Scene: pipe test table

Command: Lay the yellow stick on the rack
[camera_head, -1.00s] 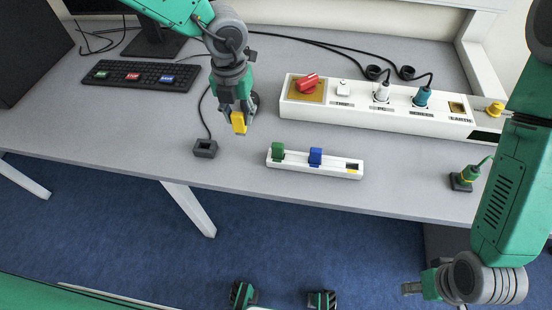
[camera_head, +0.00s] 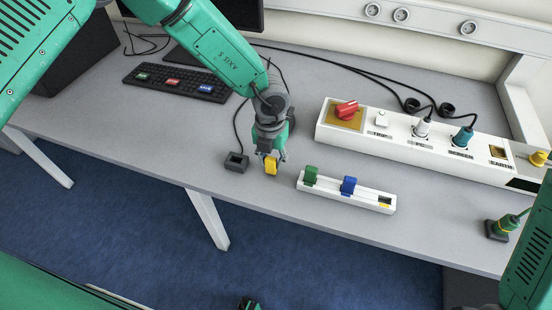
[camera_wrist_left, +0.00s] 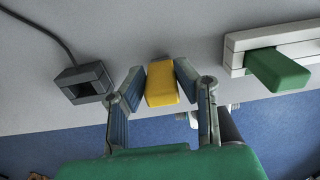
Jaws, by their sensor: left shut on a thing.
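The yellow stick (camera_head: 271,165) is a short block held in my left gripper (camera_head: 269,155), which is shut on it; the stick also shows between the two fingers in the left wrist view (camera_wrist_left: 161,84). The rack is a white bar (camera_head: 329,195) near the table's front edge, just right of the stick and apart from it. A green stick (camera_head: 310,175) and a blue stick (camera_head: 348,186) stand in the rack. The rack's right end has a dark opening with a yellow mark. The rack's left part (camera_wrist_left: 235,56) and green stick (camera_wrist_left: 277,69) show right of the gripper in the wrist view. My right gripper is out of view.
A black socket box (camera_head: 237,162) with a cable stands left of the gripper, close to the held stick. A white panel (camera_head: 400,150) with a red knob and plugs lies behind the rack. A black stand with a green plug (camera_head: 502,228) is at the right.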

